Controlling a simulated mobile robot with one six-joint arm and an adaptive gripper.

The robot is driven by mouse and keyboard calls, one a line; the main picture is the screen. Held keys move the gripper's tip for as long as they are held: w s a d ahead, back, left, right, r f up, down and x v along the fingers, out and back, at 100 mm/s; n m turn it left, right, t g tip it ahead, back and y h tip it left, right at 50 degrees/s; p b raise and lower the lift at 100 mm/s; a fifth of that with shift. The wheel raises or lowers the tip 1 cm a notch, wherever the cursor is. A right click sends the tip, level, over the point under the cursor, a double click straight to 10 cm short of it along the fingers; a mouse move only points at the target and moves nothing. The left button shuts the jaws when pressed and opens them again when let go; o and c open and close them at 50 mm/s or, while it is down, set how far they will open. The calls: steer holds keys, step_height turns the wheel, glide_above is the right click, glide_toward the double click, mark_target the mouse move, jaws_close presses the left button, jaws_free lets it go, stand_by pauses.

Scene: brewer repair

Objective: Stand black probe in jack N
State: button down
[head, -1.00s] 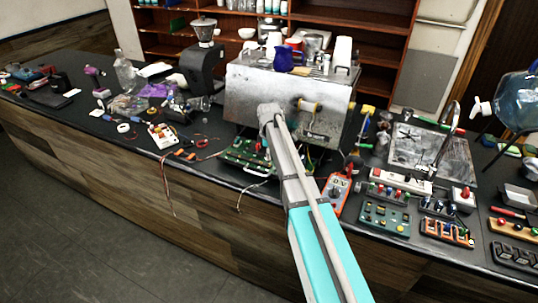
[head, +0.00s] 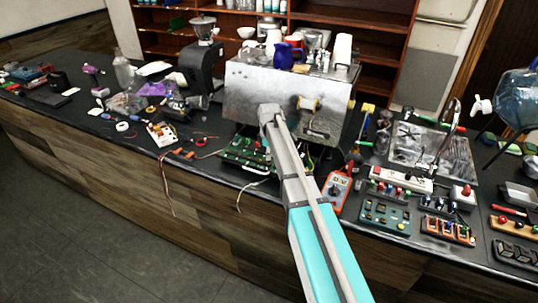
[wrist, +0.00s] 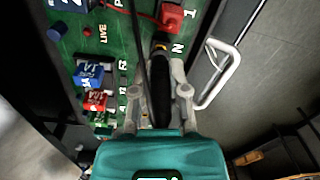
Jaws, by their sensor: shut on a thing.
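My gripper (wrist: 160,98) is shut on the black probe (wrist: 160,80), which lies between its two fingers in the wrist view. The probe's far end is over the green circuit board (wrist: 115,35), beside the printed letter N. The tip and the opening of jack N are hidden by the probe, so I cannot tell whether the tip is in the jack. In the head view the green board (head: 240,153) sits at the counter's front edge, below the metal brewer. My arm hides the gripper there.
A red block (wrist: 172,16) is close to the probe's far end. Blue and red fuse-like parts sit on the board's left side. A metal handle (wrist: 222,75) stands out on the right. The orange multimeter (head: 337,190) is right of my arm.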

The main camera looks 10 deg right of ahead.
steer(key=shift+f+b, duration=0.7)
stand_by(2.2)
steer(key=c, duration=0.5)
jaws_free()
steer(key=shift+c, duration=0.2)
steer(key=shift+a, duration=0.1)
